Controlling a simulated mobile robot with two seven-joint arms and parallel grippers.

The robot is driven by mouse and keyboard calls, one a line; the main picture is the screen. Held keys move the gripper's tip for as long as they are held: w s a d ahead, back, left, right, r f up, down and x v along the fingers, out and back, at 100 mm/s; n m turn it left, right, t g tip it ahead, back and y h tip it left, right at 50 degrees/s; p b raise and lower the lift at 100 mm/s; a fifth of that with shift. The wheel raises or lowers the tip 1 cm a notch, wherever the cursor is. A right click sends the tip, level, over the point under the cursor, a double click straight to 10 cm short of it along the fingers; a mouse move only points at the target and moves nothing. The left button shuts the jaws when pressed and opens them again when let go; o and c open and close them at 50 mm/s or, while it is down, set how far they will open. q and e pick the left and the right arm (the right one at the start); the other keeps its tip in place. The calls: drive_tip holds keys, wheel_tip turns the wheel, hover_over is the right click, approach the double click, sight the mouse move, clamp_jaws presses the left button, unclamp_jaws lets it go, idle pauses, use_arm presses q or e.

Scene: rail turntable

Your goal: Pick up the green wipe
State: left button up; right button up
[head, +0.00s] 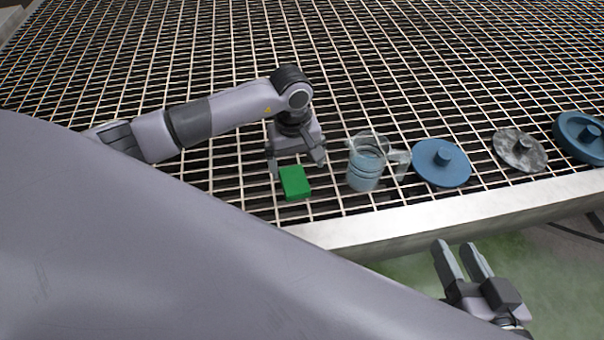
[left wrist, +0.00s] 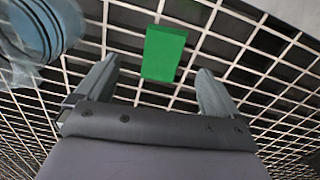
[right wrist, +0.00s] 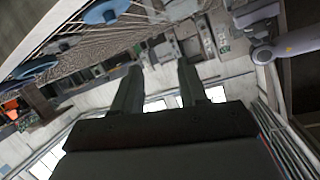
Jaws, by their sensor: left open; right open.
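The green wipe (head: 295,183) is a small green block lying flat on the metal grating, near its front edge. In the left wrist view the wipe (left wrist: 163,53) shows ahead of and between the two fingers, apart from them. My left gripper (head: 298,170) is open and empty, just above and behind the wipe in the head view. It also shows in the left wrist view (left wrist: 155,88). My right gripper (head: 462,252) is open and empty, low in front of the grating's edge, and its fingers show in the right wrist view (right wrist: 160,85).
A clear jug (head: 366,165) with a handle stands close to the right of the wipe. Further right lie a blue disc (head: 440,165), a grey disc (head: 519,151) and another blue disc (head: 580,138). A metal rim (head: 440,218) borders the grating (head: 400,60). The grating behind is clear.

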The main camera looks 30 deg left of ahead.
sight(294, 180)
use_arm(q)
drive_tip(key=f+b, duration=0.1)
drive_tip(key=f, duration=0.1)
drive_tip(key=f+b, duration=0.1)
drive_tip(key=f, duration=0.1)
drive_tip(key=a+f+b, duration=0.1)
drive_tip(key=f, duration=0.1)
drive_tip(key=shift+w, duration=0.2)
drive_tip(key=shift+f, duration=0.5)
drive_tip(key=c, duration=1.1)
use_arm(e)
drive_tip(key=shift+s+d+r+n+t+h, duration=0.1)
drive_tip(key=shift+s+d+n+t+h, duration=0.05)
drive_tip(key=shift+d+n+t, duration=0.3)
drive_tip(key=shift+s+d+n+t+h, duration=0.15)
drive_tip(key=shift+d+t, duration=0.1)
drive_tip(key=shift+d, duration=0.3)
